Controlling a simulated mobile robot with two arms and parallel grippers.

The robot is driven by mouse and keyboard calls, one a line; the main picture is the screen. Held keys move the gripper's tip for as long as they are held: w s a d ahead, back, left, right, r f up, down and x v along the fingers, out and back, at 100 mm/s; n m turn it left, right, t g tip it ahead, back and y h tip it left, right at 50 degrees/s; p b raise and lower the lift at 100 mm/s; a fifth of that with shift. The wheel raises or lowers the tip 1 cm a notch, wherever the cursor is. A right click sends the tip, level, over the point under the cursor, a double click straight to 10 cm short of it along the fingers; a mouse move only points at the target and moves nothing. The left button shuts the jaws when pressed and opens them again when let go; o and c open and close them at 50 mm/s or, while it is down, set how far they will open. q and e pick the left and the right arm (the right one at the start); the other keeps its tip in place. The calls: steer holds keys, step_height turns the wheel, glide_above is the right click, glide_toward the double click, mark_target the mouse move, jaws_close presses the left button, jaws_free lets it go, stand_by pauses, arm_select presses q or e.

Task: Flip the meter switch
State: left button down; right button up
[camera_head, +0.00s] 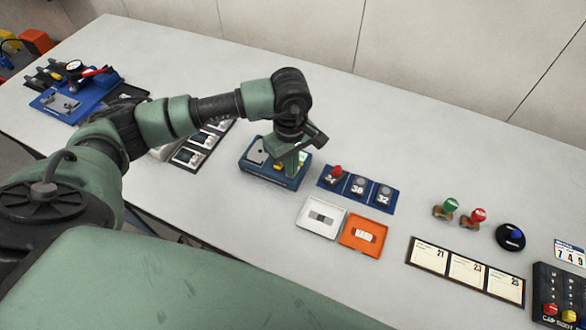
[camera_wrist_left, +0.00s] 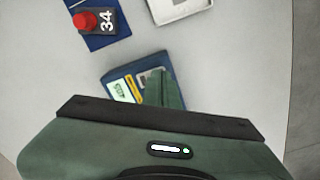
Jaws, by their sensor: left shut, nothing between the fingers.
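The meter is most likely the blue box (camera_head: 262,173) on the table near the middle of the head view. It has a grey plate on its left part and a yellow part on top. In the left wrist view the box (camera_wrist_left: 122,70) shows a lit green display and a yellow strip. My left gripper (camera_head: 300,161) is shut and empty, pointing down over the right part of the box. Its green fingers (camera_wrist_left: 165,88) cover part of the top. Whether they touch it, and where the switch lies, I cannot tell. My right gripper is not in view.
A blue tray with numbered blocks (camera_head: 358,185), a red knob on one, stands right of the box. A white tray (camera_head: 318,232) and an orange tray (camera_head: 350,247) lie in front. Green and red stamps (camera_head: 446,208) stand farther right. The table behind the box is clear.

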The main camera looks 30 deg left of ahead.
arm_select(q)
steer(key=shift+f+b, duration=0.3)
steer(key=shift+s+r, duration=0.1)
steer(key=shift+r+p, duration=0.55)
steer(key=shift+r, duration=0.35)
steer(key=shift+r+p, duration=1.05)
steer(key=shift+r, duration=1.5)
